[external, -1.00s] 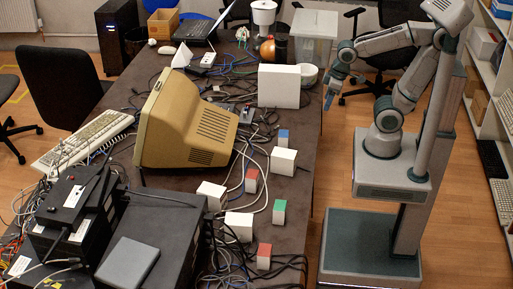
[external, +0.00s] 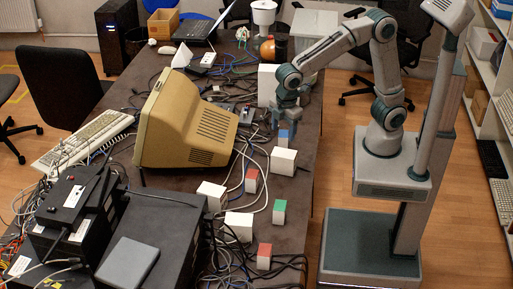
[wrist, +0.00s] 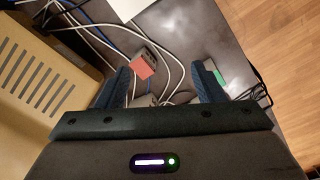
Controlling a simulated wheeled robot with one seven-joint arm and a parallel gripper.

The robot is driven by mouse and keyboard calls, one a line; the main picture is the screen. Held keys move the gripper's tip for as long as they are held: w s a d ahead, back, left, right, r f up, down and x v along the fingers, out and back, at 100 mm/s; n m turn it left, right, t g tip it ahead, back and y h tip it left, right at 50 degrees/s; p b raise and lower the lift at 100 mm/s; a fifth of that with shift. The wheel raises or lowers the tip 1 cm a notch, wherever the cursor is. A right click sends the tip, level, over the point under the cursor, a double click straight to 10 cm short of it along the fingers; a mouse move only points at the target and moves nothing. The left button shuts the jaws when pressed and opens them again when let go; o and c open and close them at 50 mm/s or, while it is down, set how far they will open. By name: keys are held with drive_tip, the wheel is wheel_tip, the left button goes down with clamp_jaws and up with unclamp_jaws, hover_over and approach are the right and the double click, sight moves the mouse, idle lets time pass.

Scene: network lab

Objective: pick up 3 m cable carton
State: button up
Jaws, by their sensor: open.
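Small cartons with coloured ends stand on the dark table; no label is readable, so I cannot tell which is the 3 m cable carton. A blue-topped carton (external: 284,139) stands just below my gripper (external: 284,122). A red carton (external: 251,181), a green-topped carton (external: 279,211) and another red-topped carton (external: 264,256) stand closer to the camera. In the wrist view my gripper (wrist: 161,85) has its two fingers apart with no carton clearly held. A red-topped carton (wrist: 143,66) and a green-topped carton (wrist: 215,76) show beyond the fingertips.
White boxes (external: 284,161) stand among the cartons, with a larger white box (external: 266,81) behind the gripper. A beige monitor (external: 184,122) stands to the left. Loose cables cover much of the table. The floor is beyond its right edge.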

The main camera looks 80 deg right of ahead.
drive_tip(key=a+f+n, duration=0.3)
drive_tip(key=a, duration=0.6)
drive_tip(key=n+h, duration=0.1)
drive_tip(key=n, duration=0.3)
approach(280, 205)
drive_tip(key=shift+g, duration=0.3)
drive_tip(key=f, duration=0.4)
drive_tip(key=d+f+p, duration=0.1)
drive_tip(key=f, duration=0.7)
drive_tip(key=shift+w+d+f+p, duration=0.25)
drive_tip(key=shift+f+p, duration=0.05)
drive_tip(key=shift+p, duration=0.1)
drive_tip(key=c, duration=1.1)
